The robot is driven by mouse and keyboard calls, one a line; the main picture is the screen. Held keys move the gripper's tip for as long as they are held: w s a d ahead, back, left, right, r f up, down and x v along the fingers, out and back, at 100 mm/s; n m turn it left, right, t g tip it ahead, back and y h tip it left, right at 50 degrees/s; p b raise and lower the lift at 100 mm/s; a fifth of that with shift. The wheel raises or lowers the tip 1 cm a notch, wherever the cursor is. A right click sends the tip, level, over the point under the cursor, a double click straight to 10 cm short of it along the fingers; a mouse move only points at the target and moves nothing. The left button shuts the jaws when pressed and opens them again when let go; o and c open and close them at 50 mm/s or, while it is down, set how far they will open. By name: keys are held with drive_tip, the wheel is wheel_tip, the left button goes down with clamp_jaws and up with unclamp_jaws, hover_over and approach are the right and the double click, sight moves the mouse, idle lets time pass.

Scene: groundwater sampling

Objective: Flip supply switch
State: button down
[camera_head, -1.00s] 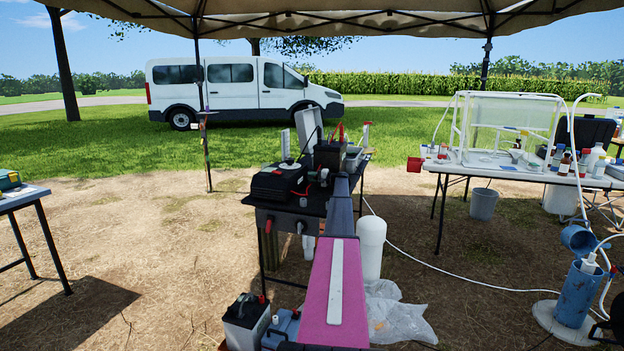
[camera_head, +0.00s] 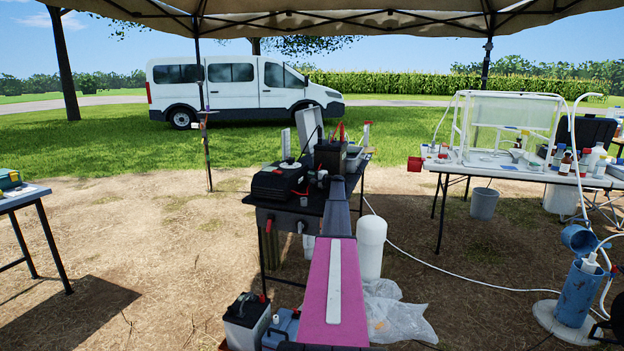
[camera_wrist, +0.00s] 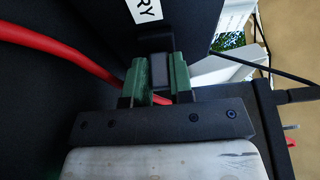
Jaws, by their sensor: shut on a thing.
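In the wrist view, my gripper (camera_wrist: 160,74) has green finger pads. They are closed on the two sides of a small dark grey block (camera_wrist: 159,68), which may be the supply switch; its shape and position are mostly hidden. A black panel with a white label (camera_wrist: 148,9) ending in "RY" is just beyond the fingers. In the head view, my arm reaches over the black equipment table, and it hides the gripper and what it holds.
A red cable (camera_wrist: 60,45) runs left of the fingers. In the head view, a black case (camera_head: 280,181) and a black box (camera_head: 330,156) crowd the table. A white cylinder (camera_head: 370,245) stands beside my arm. Open dirt ground (camera_head: 165,250) lies to the left.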

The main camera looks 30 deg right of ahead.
drive_tip(key=c, duration=1)
unclamp_jaws()
drive_tip(key=v, duration=1.1)
